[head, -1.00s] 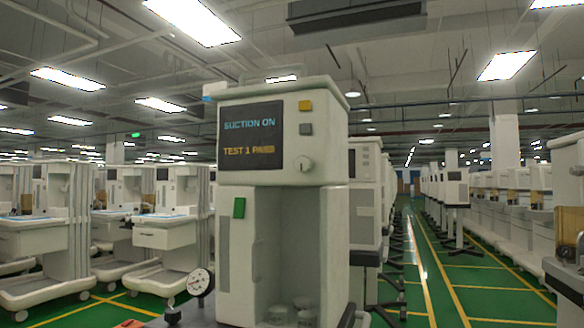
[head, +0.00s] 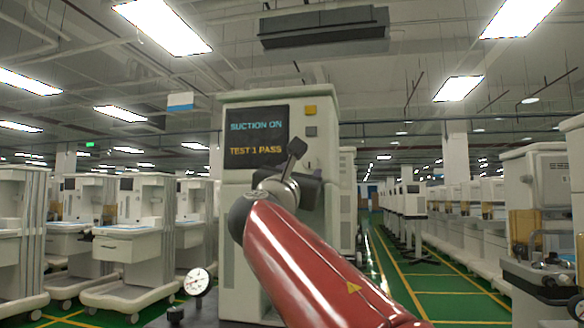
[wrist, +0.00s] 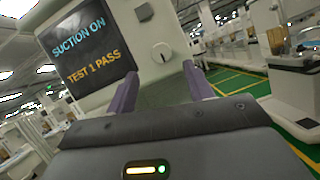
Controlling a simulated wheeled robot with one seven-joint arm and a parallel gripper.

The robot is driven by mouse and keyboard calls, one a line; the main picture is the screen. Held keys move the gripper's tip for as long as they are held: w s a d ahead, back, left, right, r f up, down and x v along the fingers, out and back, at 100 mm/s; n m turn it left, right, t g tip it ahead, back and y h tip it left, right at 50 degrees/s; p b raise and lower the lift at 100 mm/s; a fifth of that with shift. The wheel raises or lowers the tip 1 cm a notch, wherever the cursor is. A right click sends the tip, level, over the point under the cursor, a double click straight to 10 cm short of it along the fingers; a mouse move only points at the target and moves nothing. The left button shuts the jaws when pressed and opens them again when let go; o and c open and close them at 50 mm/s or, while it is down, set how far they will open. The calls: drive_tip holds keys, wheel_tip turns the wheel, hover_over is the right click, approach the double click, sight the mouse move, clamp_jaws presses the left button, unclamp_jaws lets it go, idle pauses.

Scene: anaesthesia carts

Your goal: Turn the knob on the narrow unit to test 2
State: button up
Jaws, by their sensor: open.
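The narrow unit (head: 232,222) is a tall white cabinet straight ahead. Its dark screen (head: 257,137) reads "SUCTION ON" and "TEST 1 PASS", and it also shows tilted in the wrist view (wrist: 85,47). The round light knob (wrist: 161,53) sits right of the screen in the wrist view. My gripper (head: 295,150) is in front of the panel. In the wrist view its two purple fingers (wrist: 161,88) are apart, with the knob beyond and between them, not visibly touched.
A yellow button (head: 310,110) and a grey button (head: 311,131) sit on the panel above my gripper. A round gauge (head: 197,281) stands low at the unit's left. White carts (head: 130,245) fill the left side. A green aisle lies open to the right.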

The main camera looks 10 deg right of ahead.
sight(309, 164)
drive_tip(key=p+x, duration=0.2)
drive_tip(key=x, duration=0.4)
drive_tip(key=shift+w+d, duration=0.2)
drive_tip(key=shift+d, duration=0.05)
drive_tip(key=c, duration=1)
